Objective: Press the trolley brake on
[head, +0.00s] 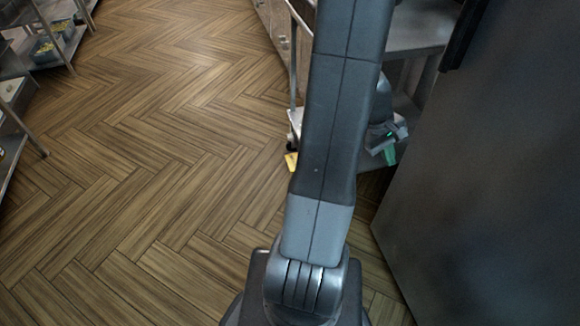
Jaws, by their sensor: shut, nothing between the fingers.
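The trolley (295,116) stands beyond my arm. Its upright rail, a pale deck edge and a caster show to the left of my arm, and the rest is hidden behind it. A small yellow tab (291,161) low by the caster, near the floor, looks like the brake pedal. I cannot tell its position, up or down. My gripper (389,155) shows to the right of my arm, small and partly hidden, with green at its fingertips. It is shut and empty, and appears apart from the yellow tab.
A large dark grey panel (490,190) stands close on the right. A steel counter (425,28) with a lower shelf is behind my gripper. Metal racks (60,45) line the left edge. The wooden floor (150,150) between is clear.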

